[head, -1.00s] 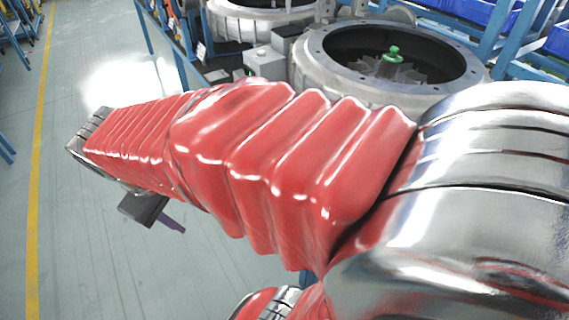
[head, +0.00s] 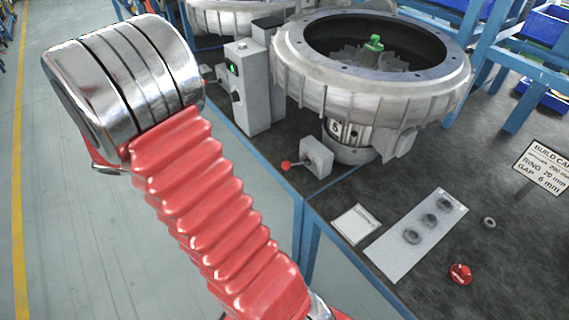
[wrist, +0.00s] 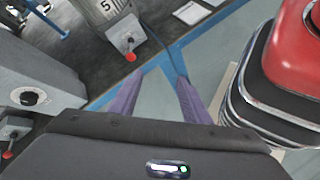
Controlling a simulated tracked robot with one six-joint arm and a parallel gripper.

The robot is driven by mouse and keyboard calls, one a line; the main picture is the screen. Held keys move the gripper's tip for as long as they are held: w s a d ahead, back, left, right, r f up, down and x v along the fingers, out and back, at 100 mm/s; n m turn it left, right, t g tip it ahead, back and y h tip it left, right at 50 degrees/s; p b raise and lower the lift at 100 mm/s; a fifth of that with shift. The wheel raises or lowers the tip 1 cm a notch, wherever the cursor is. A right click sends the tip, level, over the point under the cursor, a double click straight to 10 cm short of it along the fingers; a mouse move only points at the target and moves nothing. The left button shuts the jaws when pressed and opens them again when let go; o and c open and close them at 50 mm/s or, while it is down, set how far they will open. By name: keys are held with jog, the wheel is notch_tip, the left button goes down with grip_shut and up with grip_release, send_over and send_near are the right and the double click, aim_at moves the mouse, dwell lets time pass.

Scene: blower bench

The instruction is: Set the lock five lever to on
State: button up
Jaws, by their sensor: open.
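The lock five lever is a small grey box (head: 316,157) with a red-knobbed handle (head: 287,165) at the bench edge, below the blower marked 5 (head: 335,127). The handle sticks out to the left in the head view. In the wrist view the red knob (wrist: 130,57) points toward the bottom of the picture, just above the left fingertip in the picture. My gripper (wrist: 160,76) is open and empty, with its purple fingers apart over the bench edge and floor. The knob looks apart from the fingers. In the head view my gripper does not show.
A grey control box (head: 247,88) with a green light and black knob stands left of the blower housing (head: 290,75). Another red-knobbed lever (wrist: 8,155) shows at lower left in the wrist view. A white card (head: 355,224) and several rings on a pale strip (head: 392,262) lie on the bench.

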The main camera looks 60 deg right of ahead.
jog(key=d+f+n+g+h, duration=0.2)
jog(key=d+f+g+h, duration=0.1)
jog(key=d+f, duration=0.45)
jog(key=n+g+h, duration=0.1)
jog(key=n+h, duration=0.2)
send_near(287, 166)
jog(key=w+a+f, duration=0.1)
jog(key=w+a, duration=0.1)
jog(key=w, duration=0.1)
jog(key=shift+d+f, duration=0.15)
jog(key=shift+f, duration=0.1)
jog(key=x, duration=1.3)
jog(key=shift+s+d+r, duration=0.15)
jog(key=shift+s+d, duration=0.1)
jog(key=shift+c, duration=0.4)
grip_shut()
